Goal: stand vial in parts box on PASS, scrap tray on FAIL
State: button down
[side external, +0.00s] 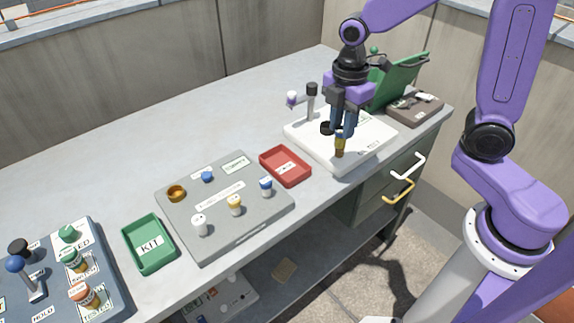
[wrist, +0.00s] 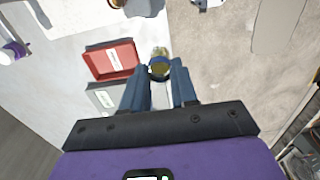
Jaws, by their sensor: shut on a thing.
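My gripper (side external: 338,132) is shut on a small amber vial (side external: 339,148), held over the front part of a white base plate (side external: 312,146). In the wrist view the vial (wrist: 160,64) shows end-on between the blue fingers (wrist: 160,82). A red tray (side external: 285,166), likely the scrap tray, lies left of the plate; its small label is not readable. The red tray also shows in the wrist view (wrist: 110,62), left of the vial, and looks empty. I cannot tell which thing is the parts box. No PASS or FAIL reading is legible.
A black post (side external: 311,101) stands on the white plate. A green KIT tray (side external: 149,243) and a switch panel (side external: 72,270) lie left.

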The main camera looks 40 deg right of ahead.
jog(key=w+a+f, duration=0.1)
jog(key=w+f, duration=0.2)
jog(key=w, duration=0.1)
jog(key=w+a+f, duration=0.2)
jog(key=w+f, duration=0.2)
jog(key=w+a+f, duration=0.2)
jog(key=w+f, duration=0.1)
jog(key=w, duration=0.2)
jog(key=shift+a+f, duration=0.25)
jog(key=shift+f, duration=1.45)
jog(key=shift+f, duration=0.15)
jog(key=c, duration=0.9)
grip_release()
